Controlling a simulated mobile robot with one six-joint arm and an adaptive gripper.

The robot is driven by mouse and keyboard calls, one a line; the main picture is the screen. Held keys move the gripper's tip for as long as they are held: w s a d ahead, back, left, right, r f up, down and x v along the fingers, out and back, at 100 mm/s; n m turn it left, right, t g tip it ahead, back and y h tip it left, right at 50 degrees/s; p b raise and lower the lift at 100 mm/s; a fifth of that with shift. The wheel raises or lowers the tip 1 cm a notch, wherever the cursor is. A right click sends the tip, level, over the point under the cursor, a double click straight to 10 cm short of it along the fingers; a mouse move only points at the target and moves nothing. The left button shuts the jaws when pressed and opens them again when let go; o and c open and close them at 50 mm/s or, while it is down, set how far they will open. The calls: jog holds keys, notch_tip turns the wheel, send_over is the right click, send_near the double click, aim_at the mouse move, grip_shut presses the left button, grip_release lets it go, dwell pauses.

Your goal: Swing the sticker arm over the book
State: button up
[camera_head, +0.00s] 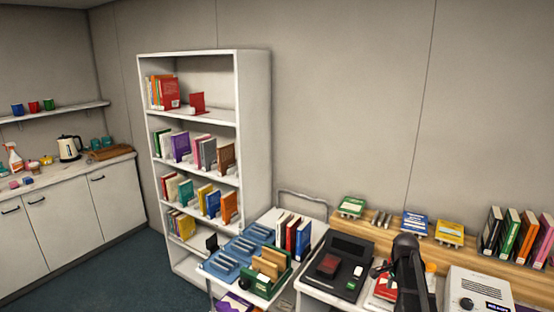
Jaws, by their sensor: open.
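A dark, upright arm shape, which I take as mine, rises from the bottom edge over the right table. My gripper (378,270) seems to be the small dark part with a pale tip at its left, open; its fingers are too small to make out clearly. A red book (386,287) lies flat on the table below, partly hidden by my arm. A black device (346,258) with a dark red piece on it stands just left of the book. I cannot tell which part is the sticker arm.
A blue-trayed trolley (240,248) with a green crate (265,284) stands left of the table. A white box with a dial (480,292) stands to the right. A wooden ledge (380,228) with books runs behind. A white bookshelf (255,130) stands behind the trolley.

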jog(key=s+a+f+n+b, duration=0.2)
jog(key=s+a+f+n, duration=0.1)
jog(key=s+a+n, duration=0.5)
jog(key=s+a+f+n+b, duration=0.3)
jog(key=s+a+n, duration=0.4)
jog(key=a, duration=0.6)
jog(key=shift+s+a+n, duration=0.25)
jog(key=shift+s+n, duration=0.15)
dwell(1.2)
